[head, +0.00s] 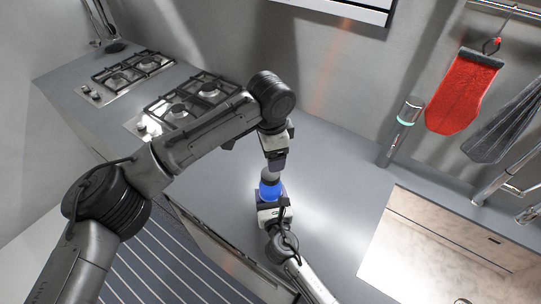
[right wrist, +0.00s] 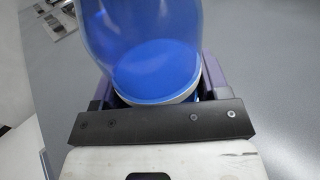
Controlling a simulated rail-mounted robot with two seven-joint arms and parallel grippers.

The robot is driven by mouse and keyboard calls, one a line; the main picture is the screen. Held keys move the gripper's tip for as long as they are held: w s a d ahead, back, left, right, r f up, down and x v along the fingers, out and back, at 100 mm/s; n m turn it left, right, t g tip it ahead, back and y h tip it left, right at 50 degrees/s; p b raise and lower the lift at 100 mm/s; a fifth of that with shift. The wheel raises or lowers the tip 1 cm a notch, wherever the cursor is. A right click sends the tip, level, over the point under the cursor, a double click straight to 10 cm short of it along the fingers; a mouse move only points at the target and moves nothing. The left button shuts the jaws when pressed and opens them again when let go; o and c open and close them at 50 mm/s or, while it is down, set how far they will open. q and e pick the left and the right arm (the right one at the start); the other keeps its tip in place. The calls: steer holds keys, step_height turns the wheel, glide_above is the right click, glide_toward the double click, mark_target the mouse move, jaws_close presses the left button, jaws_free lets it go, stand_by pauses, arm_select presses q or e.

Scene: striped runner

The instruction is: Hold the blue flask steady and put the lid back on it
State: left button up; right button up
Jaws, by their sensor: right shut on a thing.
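The blue flask (head: 270,189) stands upright over the grey counter, in the middle of the head view. My right gripper (head: 272,204) is shut on it low down. In the right wrist view the see-through blue flask (right wrist: 150,45) rises from between the jaws; its top is out of that frame. My left gripper (head: 276,162) points down just above the flask. A small grey piece (head: 268,174), possibly the lid, shows between the left fingertips and the blue body. I cannot tell whether it touches the flask or whether the left jaws grip it.
Two gas hobs (head: 190,103) are set in the counter (head: 335,170) at the back left. A grey cylinder with a light ring (head: 403,124) stands at the right by the wall. A red mitt (head: 463,95) hangs above. The counter between is clear.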

arm_select(q)
steer(key=n, duration=0.4)
steer(key=shift+s+a+n, duration=0.1)
steer(key=shift+s+n, duration=0.15)
steer(key=shift+n, duration=0.05)
steer(key=n, duration=0.3)
glide_above(270, 193)
steer(key=w, duration=0.3)
steer(key=shift+f, duration=4.05)
steer(key=c, duration=0.9)
steer(key=shift+c, duration=0.2)
